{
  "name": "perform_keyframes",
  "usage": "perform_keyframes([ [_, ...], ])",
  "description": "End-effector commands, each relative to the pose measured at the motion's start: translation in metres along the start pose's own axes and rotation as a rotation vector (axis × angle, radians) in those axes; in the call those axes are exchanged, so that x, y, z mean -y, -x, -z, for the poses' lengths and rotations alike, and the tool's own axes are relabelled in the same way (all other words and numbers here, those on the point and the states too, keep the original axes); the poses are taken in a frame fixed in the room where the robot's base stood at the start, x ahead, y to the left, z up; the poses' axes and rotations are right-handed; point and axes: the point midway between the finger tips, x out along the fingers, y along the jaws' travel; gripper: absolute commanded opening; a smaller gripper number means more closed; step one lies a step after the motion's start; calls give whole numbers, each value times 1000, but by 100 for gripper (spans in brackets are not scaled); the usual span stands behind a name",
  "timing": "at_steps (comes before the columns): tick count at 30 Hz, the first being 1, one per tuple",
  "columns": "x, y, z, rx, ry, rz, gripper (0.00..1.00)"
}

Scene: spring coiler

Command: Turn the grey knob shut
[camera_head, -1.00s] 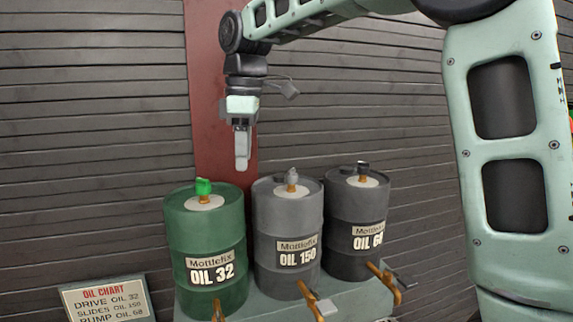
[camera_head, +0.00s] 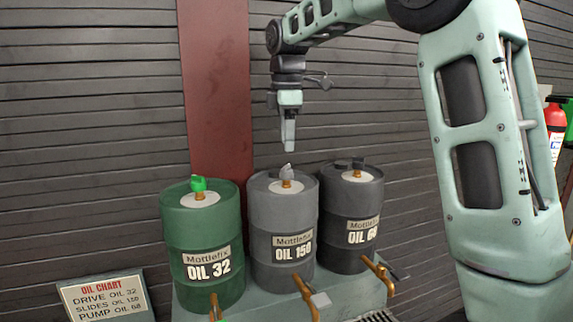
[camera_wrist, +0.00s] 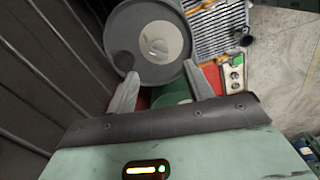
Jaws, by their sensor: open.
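The grey knob (camera_head: 287,172) stands on a brass stem on top of the middle grey drum (camera_head: 283,225), labelled OIL 150. My gripper (camera_head: 289,148) points down just above this knob, apart from it. In the wrist view a pale grey knob (camera_wrist: 158,48) sits on a light disc on a grey drum top (camera_wrist: 122,22). My open fingers (camera_wrist: 161,73) show below it in that picture, with nothing held between them.
Brass taps stick out in front. An oil chart sign (camera_head: 103,298) is at lower left. A red column (camera_head: 214,90) rises behind.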

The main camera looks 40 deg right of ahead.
Motion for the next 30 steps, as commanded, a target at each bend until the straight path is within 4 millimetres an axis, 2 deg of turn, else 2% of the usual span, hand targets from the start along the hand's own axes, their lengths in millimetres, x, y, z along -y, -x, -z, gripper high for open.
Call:
perform_keyframes([
  [6, 1, -42, 0, 2, 0, 4, 52],
  [12, 0, -67, 0, 1, 0, 2, 52],
  [17, 0, -74, 0, 0, 0, -1, 52],
  [24, 0, -76, 0, 0, 0, -1, 52],
  [25, 0, -75, 0, 0, 0, -1, 49],
  [29, 0, -75, 0, 0, 0, 0, 13],
  [30, 0, -75, 0, 0, 0, 0, 8],
])
